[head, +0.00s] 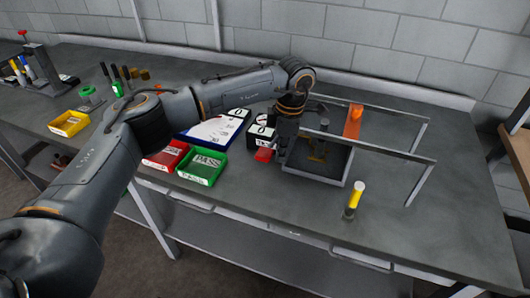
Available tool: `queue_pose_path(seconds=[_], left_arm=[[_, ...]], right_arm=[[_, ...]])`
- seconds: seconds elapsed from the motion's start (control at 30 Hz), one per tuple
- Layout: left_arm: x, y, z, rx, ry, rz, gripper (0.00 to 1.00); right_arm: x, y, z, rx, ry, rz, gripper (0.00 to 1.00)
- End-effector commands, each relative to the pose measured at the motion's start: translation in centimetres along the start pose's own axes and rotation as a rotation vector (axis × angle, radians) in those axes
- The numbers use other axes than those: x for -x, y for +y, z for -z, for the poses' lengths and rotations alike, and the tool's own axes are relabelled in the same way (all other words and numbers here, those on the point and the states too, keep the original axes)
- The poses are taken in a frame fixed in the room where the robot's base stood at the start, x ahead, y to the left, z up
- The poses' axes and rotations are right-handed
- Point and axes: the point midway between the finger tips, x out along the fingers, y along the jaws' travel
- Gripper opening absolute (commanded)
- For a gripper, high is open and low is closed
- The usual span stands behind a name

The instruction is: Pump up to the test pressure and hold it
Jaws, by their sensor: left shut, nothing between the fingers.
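My left gripper (280,155) is shut and empty, pointing down over the bench at the left side of a grey open-topped box (316,179). A red part (264,155) shows just left of the fingers; I cannot tell whether they touch it. Two dark units with white round dial faces, one farther left (238,113) and one nearer the gripper (262,130), stand behind it. Their readings are too small to make out. A dark fitting with brassy parts (318,150) is in the box. My gripper partly hides this area. My right gripper is not in view.
Metal rails (423,177) with an orange block (353,121) stand at the right. Red (150,162), green (205,179) and yellow (70,124) bins and a blue-edged board (213,130) lie left. The front right bench is clear.

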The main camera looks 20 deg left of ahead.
Motion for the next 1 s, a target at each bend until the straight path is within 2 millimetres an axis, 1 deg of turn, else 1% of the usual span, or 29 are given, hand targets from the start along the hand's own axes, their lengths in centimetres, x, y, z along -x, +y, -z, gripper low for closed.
queue_pose_path(seconds=[0.2, 0.27, 0.33, 0.47, 0.6, 0.7, 0.8, 0.9, 1.0], left_arm=[[0.1, 0.0, 0.1, 0.001, 0.001, 0.001, 0.0], [0.5, 0.1, 0.1, 0.001, 0.001, 0.0, 0.0], [1.3, 0.1, 0.1, 0.001, 0.0, -0.001, 0.0], [3.7, 0.1, 0.0, 0.001, 0.0, -0.003, 0.0], [6.8, 0.1, -0.1, 0.001, 0.0, -0.004, 0.0], [8.8, 0.1, -0.1, 0.001, 0.001, -0.002, 0.0], [10.3, 0.1, -0.2, 0.001, 0.002, -0.002, 0.0], [11.3, 0.1, -0.2, 0.001, 0.003, 0.001, 0.0], [11.9, 0.1, -0.2, -0.001, 0.002, 0.001, 0.0]], right_arm=[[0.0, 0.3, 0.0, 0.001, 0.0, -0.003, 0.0], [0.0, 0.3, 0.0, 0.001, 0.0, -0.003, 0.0], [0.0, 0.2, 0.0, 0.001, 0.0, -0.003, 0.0], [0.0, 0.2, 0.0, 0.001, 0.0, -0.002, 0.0], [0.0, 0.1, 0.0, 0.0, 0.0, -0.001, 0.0], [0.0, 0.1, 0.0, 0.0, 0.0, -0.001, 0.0], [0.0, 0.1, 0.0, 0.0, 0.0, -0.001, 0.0], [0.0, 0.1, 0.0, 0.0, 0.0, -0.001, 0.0], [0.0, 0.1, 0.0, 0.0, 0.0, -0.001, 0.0]])
